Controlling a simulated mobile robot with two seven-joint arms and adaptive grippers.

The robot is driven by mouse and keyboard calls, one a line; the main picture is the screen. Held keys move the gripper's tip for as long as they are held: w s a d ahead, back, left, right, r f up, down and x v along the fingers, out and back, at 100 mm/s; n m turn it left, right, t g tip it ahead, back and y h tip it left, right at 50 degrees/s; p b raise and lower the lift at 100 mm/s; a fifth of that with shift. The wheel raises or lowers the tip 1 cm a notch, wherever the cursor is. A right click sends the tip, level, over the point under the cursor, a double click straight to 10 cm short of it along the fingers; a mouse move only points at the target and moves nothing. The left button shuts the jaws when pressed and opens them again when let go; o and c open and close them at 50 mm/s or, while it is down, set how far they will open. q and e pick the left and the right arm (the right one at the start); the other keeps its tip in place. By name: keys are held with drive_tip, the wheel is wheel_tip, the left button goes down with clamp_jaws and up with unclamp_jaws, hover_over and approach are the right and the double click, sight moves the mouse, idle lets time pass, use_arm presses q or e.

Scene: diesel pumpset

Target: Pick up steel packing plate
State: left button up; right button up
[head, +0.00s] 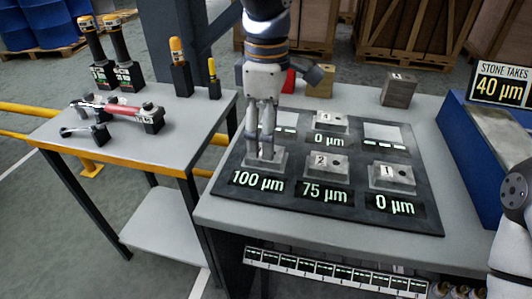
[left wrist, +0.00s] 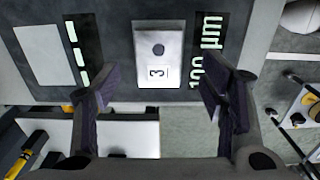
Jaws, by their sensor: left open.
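Grey steel plates with number labels sit on a dark mat (head: 322,212). Plate 3 (left wrist: 158,42) lies above the 100 µm readout in the head view (head: 281,160), partly hidden by my left gripper. Plate 2 (head: 327,166) is by 75 µm; plate 1 (head: 392,178) and plate 4 (head: 331,122) are by 0 µm readouts. My left gripper (head: 263,150) points down over plate 3, open. In the left wrist view, its fingers (left wrist: 160,92) are spread wider than the plate, nothing between the tips. Contact cannot be told. My right gripper is out of view.
A side bench (head: 130,150) at left holds a red-handled tool (head: 108,106) and yellow-topped instruments (head: 180,66). A dark block (head: 398,90) stands behind the mat. A blue machine (head: 490,150) with a 40 µm sign (head: 500,83) bounds the right.

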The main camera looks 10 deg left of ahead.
use_arm(q)
wheel_tip(320, 180, down, 4)
drive_tip(key=shift+w+a+r, duration=0.1)
drive_tip(key=shift+a, duration=0.05)
clamp_jaws()
drive_tip(key=shift+r, duration=0.1)
drive_tip(key=shift+r, duration=0.35)
drive_tip(key=r, duration=0.3)
drive_tip(key=shift+s+r, duration=0.15)
drive_tip(key=shift+s, duration=0.05)
drive_tip(key=s+d+r+p, duration=0.1)
drive_tip(key=s+r, duration=0.3)
drive_tip(key=s, duration=0.2)
drive_tip(key=s+d+r+p, duration=0.1)
drive_tip(key=s+d+r, duration=0.1)
drive_tip(key=s+r, duration=0.2)
drive_tip(key=s, duration=0.3)
drive_tip(key=shift+s+r, duration=0.15)
drive_tip(key=shift+r, duration=0.25)
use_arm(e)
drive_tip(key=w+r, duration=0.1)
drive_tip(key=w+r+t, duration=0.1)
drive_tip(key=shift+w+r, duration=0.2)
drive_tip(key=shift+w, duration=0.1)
